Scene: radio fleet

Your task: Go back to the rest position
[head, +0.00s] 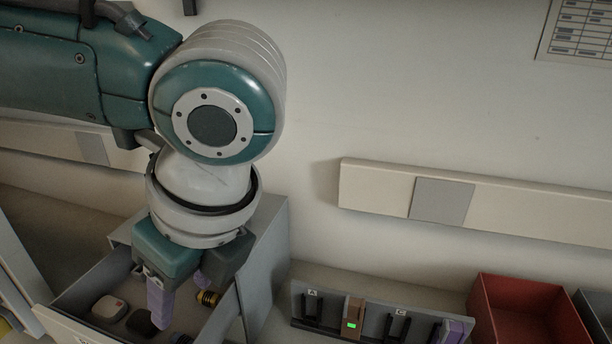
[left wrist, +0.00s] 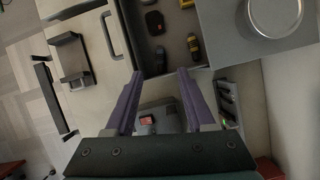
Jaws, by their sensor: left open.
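My left gripper (head: 181,292) hangs down over an open grey drawer (head: 88,281). Its purple fingers are apart with nothing between them. In the left wrist view the open left gripper (left wrist: 159,76) points toward the drawer's edge, clear of the items inside. My right gripper is in neither view.
The drawer holds several small items, including a pale device (head: 108,308) and a yellow-and-black one (head: 208,298). A red bin (head: 525,307) stands right. The wall is behind.

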